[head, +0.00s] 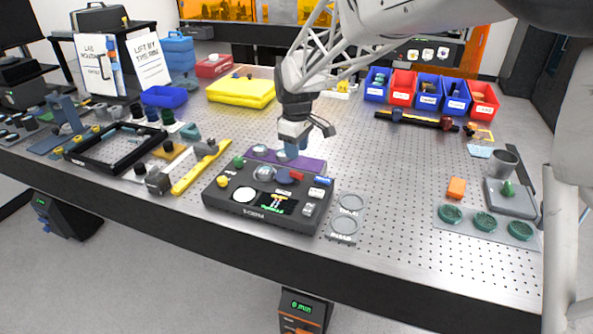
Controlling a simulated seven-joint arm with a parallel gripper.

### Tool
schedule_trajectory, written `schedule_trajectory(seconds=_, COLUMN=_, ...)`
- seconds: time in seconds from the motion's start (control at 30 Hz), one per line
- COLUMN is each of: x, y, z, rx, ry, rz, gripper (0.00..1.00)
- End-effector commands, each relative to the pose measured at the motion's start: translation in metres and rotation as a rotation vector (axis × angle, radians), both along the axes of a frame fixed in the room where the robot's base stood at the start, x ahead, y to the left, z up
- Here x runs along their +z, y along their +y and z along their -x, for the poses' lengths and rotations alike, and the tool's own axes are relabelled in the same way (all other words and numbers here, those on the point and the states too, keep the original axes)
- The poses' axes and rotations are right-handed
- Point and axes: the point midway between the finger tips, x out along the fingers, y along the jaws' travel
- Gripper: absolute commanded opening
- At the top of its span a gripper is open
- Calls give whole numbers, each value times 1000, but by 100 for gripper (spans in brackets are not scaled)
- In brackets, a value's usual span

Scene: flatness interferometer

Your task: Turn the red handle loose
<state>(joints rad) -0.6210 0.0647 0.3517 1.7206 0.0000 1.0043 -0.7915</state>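The black instrument box (225,195) lies on the perforated metal table in the head view, with knobs and buttons on its top. A small red piece (297,174), which looks like the red handle, sits near its back right, beside a dark blue round part (284,176). My gripper (291,152) points down just behind the box, over the purple strip (313,164). It appears a little above and behind the red piece, apart from it. Its fingertips are small and partly hidden, so I cannot tell whether they are open or shut.
A yellow bar (201,167) and a black frame (86,159) lie left of the box. Two labelled round pads (349,203) lie close on its right.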

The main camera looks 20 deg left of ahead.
Motion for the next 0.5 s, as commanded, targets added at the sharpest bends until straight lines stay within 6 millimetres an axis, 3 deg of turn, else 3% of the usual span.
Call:
schedule_trajectory(seconds=0.27, x=-11, y=0, z=0, rx=0, ry=1, rz=1, gripper=39)
schedule_trajectory(seconds=0.5, x=-37, y=0, z=0, rx=1, ry=2, rz=2, gripper=39)
